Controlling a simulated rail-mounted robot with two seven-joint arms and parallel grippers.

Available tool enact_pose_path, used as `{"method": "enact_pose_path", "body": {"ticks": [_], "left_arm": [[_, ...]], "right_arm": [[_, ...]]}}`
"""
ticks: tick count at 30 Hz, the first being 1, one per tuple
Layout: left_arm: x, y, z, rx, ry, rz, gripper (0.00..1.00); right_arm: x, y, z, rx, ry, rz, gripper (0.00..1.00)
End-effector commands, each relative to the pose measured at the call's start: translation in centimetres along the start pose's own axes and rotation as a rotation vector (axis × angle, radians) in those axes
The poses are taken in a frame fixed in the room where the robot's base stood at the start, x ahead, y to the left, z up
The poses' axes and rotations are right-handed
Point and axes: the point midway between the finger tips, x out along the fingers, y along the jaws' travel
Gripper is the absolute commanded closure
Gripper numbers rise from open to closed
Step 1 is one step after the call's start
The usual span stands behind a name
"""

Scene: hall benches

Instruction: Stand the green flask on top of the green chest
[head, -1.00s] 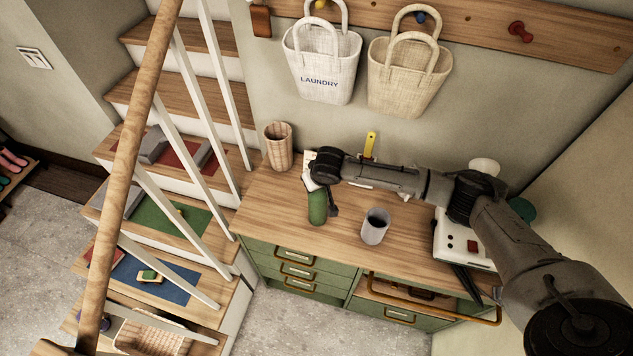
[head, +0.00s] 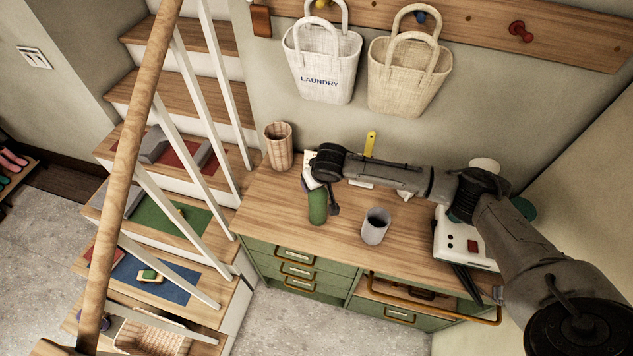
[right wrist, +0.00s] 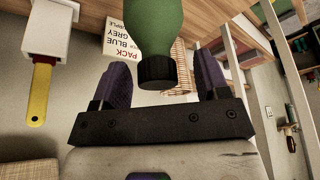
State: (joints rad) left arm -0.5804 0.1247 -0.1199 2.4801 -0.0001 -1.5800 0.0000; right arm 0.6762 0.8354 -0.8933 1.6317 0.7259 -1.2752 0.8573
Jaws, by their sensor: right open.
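The green flask (head: 317,207) stands on the wooden worktop, partly covered by my right gripper (head: 322,189) in the head view. In the right wrist view the flask (right wrist: 155,25) has a black cap, which lies between the two spread purple-dark fingers of the gripper (right wrist: 160,85). The gripper is open, with a gap visible on both sides of the cap. A green drawer unit (head: 272,262) forms the left part of the bench. A small green box-like thing (head: 150,276) lies on a blue mat on the stairs; I cannot tell which is the chest. My left gripper is out of view.
A grey cup (head: 375,227) stands right of the flask, and a wicker basket (head: 279,146) stands behind at left. A white device (head: 462,243) is at the right. White stair balusters (head: 185,225) and a wooden handrail (head: 128,150) border the bench's left side.

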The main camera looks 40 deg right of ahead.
Motion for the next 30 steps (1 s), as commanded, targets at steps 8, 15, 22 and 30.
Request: {"method": "enact_pose_path", "body": {"ticks": [8,15,22,30], "left_arm": [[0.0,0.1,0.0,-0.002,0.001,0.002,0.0],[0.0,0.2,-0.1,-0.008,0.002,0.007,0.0],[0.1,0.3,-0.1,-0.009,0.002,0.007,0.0],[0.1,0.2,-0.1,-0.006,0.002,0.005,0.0]], "right_arm": [[-5.3,0.0,0.0,-0.001,0.003,0.0,0.32],[-8.8,0.0,-0.1,0.0,0.002,-0.001,0.32],[-10.3,0.1,0.0,0.0,0.001,0.001,0.32],[-9.4,-1.9,2.1,-0.06,-0.01,-0.029,0.32]]}}
